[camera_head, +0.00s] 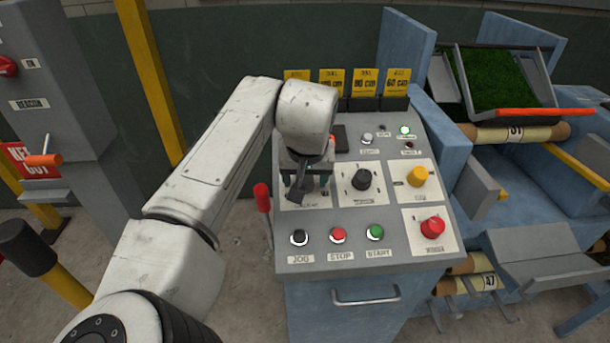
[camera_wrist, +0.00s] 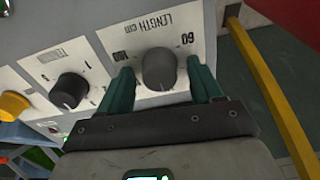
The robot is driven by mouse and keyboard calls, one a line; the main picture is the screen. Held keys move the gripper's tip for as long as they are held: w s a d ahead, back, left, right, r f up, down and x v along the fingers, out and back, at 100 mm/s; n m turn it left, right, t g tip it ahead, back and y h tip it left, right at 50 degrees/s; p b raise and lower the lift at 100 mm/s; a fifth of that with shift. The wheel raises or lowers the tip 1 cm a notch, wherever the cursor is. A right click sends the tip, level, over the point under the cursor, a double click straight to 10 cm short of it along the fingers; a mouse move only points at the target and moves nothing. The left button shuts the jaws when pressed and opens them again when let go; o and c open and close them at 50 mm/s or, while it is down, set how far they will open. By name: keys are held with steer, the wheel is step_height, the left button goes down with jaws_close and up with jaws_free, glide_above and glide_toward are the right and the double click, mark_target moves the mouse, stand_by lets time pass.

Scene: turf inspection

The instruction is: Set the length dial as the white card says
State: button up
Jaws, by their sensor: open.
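The length dial (camera_wrist: 159,69) is a dark grey knob on a white plate marked "LENGTH cm", with 60 and 100 readable in the wrist view. My gripper (camera_wrist: 158,75) has its green fingers on either side of the knob, open; whether they touch it I cannot tell. The knob's pointer is not clear. In the head view my gripper (camera_head: 304,184) is over the left plate of the console and hides the dial. Yellow cards (camera_head: 365,82) at the console's back edge show lengths in cm, including 90 and 60. I cannot make out a white card.
The tension knob (camera_wrist: 69,90) is beside the length plate. The console also has a yellow knob (camera_head: 417,176), a red mushroom button (camera_head: 432,228), and JOG, STOP (camera_head: 338,235) and START buttons. A red-handled lever (camera_head: 262,197) stands at the console's left edge.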

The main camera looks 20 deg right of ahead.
steer(key=c, duration=1.1)
steer(key=shift+o, duration=0.2)
steer(key=shift+m, duration=0.3)
steer(key=m+p, duration=0.1)
steer(key=m, duration=0.1)
steer(key=shift+r+m+p, duration=0.1)
steer(key=shift+m+p, duration=0.2)
steer(key=shift+p, duration=0.05)
steer(key=m, duration=0.2)
steer(key=shift+m+p, duration=0.3)
steer(key=m, duration=0.6)
steer(key=shift+g, duration=0.3)
steer(key=shift+s, duration=0.1)
